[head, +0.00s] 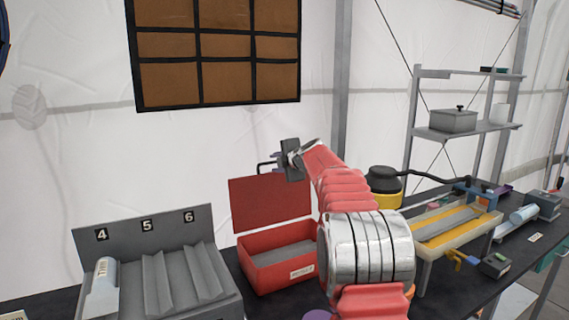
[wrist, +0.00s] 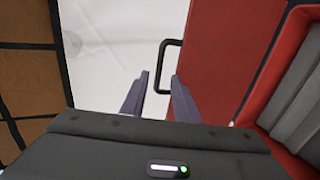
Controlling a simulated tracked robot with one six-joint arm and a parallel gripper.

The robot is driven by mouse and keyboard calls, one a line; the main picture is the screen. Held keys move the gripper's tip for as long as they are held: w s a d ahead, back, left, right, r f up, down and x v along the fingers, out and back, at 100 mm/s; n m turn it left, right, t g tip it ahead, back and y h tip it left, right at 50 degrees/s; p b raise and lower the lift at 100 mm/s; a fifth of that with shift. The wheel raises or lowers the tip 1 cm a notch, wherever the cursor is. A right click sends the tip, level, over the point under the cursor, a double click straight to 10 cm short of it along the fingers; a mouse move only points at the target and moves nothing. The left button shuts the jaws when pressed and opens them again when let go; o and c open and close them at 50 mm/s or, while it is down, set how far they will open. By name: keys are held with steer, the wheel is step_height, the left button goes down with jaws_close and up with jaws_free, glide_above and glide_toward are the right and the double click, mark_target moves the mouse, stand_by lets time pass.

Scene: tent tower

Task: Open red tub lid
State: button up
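The red tub (head: 277,262) stands on the dark bench with a grey interior. Its red lid (head: 270,205) stands raised, roughly upright, at the back of the tub. A black loop handle (head: 263,167) sticks out from the lid's edge. In the wrist view the lid (wrist: 207,60) fills the middle right, with the handle (wrist: 163,66) at its left edge and the tub (wrist: 275,85) beyond at right. My gripper (head: 278,160) is by the lid's top edge.
A grey slotted rack (head: 150,265) numbered 4, 5 and 6 stands left of the tub, with a white cylinder (head: 103,283) in it. A yellow and grey tray (head: 445,230) stands to the right. A black-topped yellow object (head: 384,185) is behind my arm. A brown panel (head: 215,50) hangs above.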

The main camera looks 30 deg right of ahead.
steer(key=v, duration=0.6)
steer(key=shift+s, duration=0.25)
steer(key=shift+s, duration=0.1)
stand_by(0.4)
